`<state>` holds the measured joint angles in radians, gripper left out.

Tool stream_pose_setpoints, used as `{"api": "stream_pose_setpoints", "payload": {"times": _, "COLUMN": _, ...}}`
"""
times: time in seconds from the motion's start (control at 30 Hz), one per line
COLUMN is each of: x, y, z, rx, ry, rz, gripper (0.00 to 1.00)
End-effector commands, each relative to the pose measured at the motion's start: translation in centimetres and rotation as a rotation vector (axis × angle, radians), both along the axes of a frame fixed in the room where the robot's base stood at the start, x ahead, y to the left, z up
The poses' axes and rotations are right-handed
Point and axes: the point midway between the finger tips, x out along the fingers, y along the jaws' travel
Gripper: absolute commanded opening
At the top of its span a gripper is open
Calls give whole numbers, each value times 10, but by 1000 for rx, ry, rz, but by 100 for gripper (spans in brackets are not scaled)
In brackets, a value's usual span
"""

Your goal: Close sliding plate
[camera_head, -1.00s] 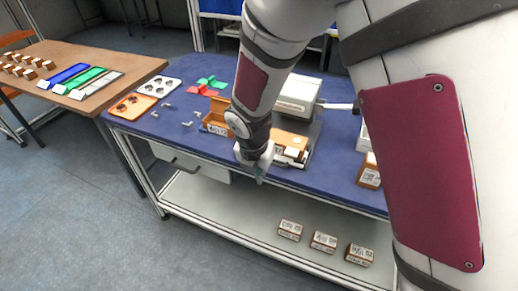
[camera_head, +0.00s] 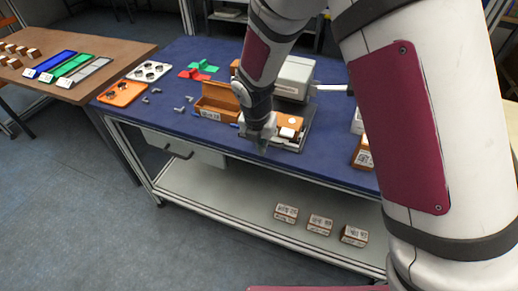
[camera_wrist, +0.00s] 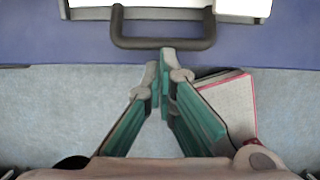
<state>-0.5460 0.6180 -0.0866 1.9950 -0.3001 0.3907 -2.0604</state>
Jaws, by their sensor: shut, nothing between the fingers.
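The sliding plate (camera_head: 291,122) is orange with a pale round mark and sits low on the grey device (camera_head: 294,80) on the blue table. My gripper (camera_head: 262,147) is at the plate's front, near the table's front edge, and partly hides it. In the wrist view, my gripper (camera_wrist: 166,54) is shut and empty, its green-sided fingers together. The fingertips are at the lower bar of a dark U-shaped handle (camera_wrist: 165,42) on a pale panel. I cannot tell whether they touch it.
An open orange box (camera_head: 217,100) stands left of the device. Another labelled box (camera_head: 363,153) is near the table's right front. Several small parts lie on the blue table (camera_head: 180,125). Labelled boxes (camera_head: 320,223) stand on the lower shelf.

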Motion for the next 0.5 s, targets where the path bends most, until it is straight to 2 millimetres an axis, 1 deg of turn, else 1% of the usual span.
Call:
{"api": "stream_pose_setpoints", "payload": {"times": 0.03, "x": 17, "y": -5, "z": -4, "rx": 4, "ry": -7, "rz": -6, "gripper": 0}}
{"api": "stream_pose_setpoints", "payload": {"times": 0.3, "x": 72, "y": -26, "z": -4, "rx": 1, "ry": -6, "rz": -5, "gripper": 0}}
{"api": "stream_pose_setpoints", "payload": {"times": 0.4, "x": 89, "y": -32, "z": -3, "rx": 1, "ry": -6, "rz": -4, "gripper": 0}}
{"api": "stream_pose_setpoints", "payload": {"times": 0.5, "x": 99, "y": -36, "z": -1, "rx": 0, "ry": -4, "rz": -4, "gripper": 0}}
